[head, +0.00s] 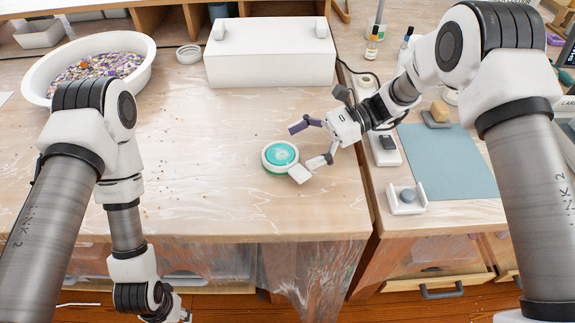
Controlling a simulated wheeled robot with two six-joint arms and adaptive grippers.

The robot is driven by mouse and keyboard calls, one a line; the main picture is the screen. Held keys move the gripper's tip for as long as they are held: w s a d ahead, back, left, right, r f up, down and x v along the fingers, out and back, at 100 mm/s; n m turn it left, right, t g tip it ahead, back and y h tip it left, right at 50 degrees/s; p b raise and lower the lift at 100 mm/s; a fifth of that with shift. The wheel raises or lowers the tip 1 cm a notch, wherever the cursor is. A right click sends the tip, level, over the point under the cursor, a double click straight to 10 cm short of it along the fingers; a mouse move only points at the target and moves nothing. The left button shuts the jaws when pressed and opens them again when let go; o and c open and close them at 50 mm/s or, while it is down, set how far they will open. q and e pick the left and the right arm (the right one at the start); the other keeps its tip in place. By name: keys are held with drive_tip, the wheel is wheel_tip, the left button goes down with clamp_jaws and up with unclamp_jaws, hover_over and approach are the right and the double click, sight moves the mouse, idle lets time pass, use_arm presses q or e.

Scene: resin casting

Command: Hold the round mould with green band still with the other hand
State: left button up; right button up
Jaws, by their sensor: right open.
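The round mould with green band (268,165) sits on the wooden table. It has a white rim and a teal, glossy centre. My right gripper (297,151) is open just to the right of the mould. One finger is above and right of it, and the other is at its lower right edge; I cannot tell whether that finger touches it. My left gripper (172,316) hangs low at the bottom left, below the table's front edge, and is cut off by the frame, so its fingers are mostly hidden.
A white tub of purple and yellow bits (146,78) stands at the back left. A white box (270,65) is behind the mould. A blue-grey mat (450,160) and a white holder with a grey round piece (407,204) are at right.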

sight(287, 153)
drive_tip(key=p+x, duration=0.1)
drive_tip(key=x, duration=0.2)
drive_tip(key=shift+s+a+r, duration=0.1)
drive_tip(key=shift+s+a, duration=0.05)
drive_tip(key=shift+a+f, duration=0.1)
drive_tip(key=shift+f, duration=0.1)
drive_tip(key=c, duration=0.7)
drive_tip(key=shift+s+f, duration=0.15)
drive_tip(key=shift+o, duration=1.2)
drive_tip(key=shift+a, duration=0.15)
drive_tip(key=c, duration=0.7)
